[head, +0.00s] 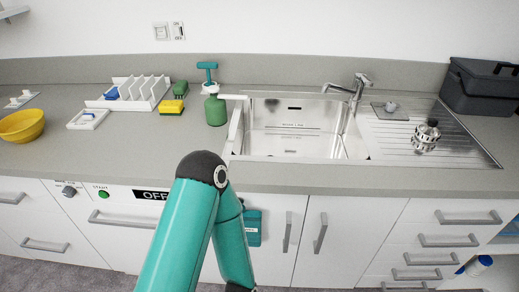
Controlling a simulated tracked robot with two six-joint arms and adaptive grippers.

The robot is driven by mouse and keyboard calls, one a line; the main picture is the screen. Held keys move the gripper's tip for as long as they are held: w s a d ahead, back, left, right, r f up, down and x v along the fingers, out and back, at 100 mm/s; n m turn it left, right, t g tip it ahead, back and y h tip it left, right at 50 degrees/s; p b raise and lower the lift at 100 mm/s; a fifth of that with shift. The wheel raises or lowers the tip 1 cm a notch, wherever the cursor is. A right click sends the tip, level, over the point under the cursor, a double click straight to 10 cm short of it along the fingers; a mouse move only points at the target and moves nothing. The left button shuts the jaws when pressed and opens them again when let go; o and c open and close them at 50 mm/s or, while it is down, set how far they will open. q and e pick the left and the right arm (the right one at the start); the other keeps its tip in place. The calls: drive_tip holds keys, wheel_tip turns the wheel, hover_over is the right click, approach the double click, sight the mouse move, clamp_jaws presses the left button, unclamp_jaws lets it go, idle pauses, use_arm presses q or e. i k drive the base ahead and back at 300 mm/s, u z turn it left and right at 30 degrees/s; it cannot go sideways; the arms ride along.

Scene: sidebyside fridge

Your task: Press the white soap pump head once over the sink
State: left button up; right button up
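A green soap bottle (215,112) stands upright on the counter, just left of the sink, in the head view. Its white pump head (212,89) is on top, and a white spout-like piece (234,97) reaches right towards the sink's rim. The steel sink (290,142) has an empty-looking basin. A teal arm of mine rises from the bottom middle, bends at a dark joint in front of the counter and goes back down out of the picture. Neither of my grippers shows, and nothing of mine touches the bottle.
A teal T-shaped tool (207,68) stands behind the bottle. A sponge (171,107), white rack (137,93) and yellow bowl (22,126) are left. The faucet (356,85) rises behind the sink. A metal strainer (427,135) and dark box (482,87) are right.

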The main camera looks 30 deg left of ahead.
sight(212, 89)
drive_tip(key=z, duration=2.05)
drive_tip(key=i, duration=0.1)
drive_tip(key=u, duration=3.35)
